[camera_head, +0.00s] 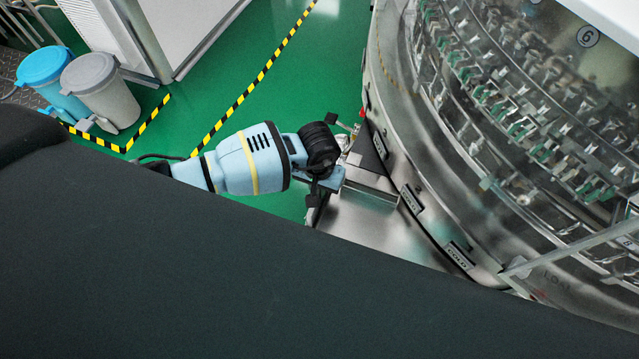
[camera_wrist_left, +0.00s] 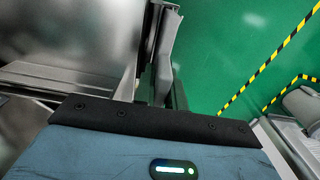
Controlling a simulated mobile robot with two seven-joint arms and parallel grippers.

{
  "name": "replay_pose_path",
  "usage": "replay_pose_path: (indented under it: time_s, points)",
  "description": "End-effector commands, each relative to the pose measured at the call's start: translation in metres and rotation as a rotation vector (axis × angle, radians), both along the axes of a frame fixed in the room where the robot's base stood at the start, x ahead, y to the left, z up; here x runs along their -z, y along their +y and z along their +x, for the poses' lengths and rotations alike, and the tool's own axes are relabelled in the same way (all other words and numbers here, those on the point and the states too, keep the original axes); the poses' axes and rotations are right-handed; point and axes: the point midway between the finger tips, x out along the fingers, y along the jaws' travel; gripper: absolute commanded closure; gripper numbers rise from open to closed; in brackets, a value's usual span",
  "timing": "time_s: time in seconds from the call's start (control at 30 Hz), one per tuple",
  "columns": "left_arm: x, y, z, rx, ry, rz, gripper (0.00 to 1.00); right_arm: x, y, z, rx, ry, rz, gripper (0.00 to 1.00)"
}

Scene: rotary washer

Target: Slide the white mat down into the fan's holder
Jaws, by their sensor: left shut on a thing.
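My left gripper (camera_head: 342,163) is in the middle of the head view, beside the steel ledge of the washer. In the left wrist view its dark fingers are shut on a thin pale grey piece (camera_wrist_left: 166,52), seen nearly edge-on. It looks like the white mat, but its full shape is hidden. In the head view the gripper and wrist mostly hide the held piece. I cannot make out the fan or its holder in either view. My right gripper is not in view.
The round steel washer (camera_head: 395,130) fills the right side, its drum lined with several clips. A steel ledge (camera_head: 365,225) juts out below the gripper. Blue (camera_head: 45,65) and grey (camera_head: 100,85) bins stand at the left. The green floor (camera_head: 300,85) between is clear.

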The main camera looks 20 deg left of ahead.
Motion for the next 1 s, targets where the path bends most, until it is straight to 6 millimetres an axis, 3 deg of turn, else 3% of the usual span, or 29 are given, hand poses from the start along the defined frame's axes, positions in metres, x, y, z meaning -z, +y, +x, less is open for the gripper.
replay_pose_path:
  time_s: [0.33,0.87,0.9,1.0]
  points:
    - [0.021,0.0,-0.001,0.0,0.001,-0.001,1.0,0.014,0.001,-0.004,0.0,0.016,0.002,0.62]
    - [0.022,0.0,0.0,0.0,-0.001,-0.001,1.0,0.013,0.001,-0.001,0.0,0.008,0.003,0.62]
    - [0.022,0.0,0.0,0.0,-0.001,-0.001,0.84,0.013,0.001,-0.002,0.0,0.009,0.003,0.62]
    - [0.022,0.0,0.0,0.0,-0.001,-0.001,0.71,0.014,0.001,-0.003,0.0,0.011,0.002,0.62]
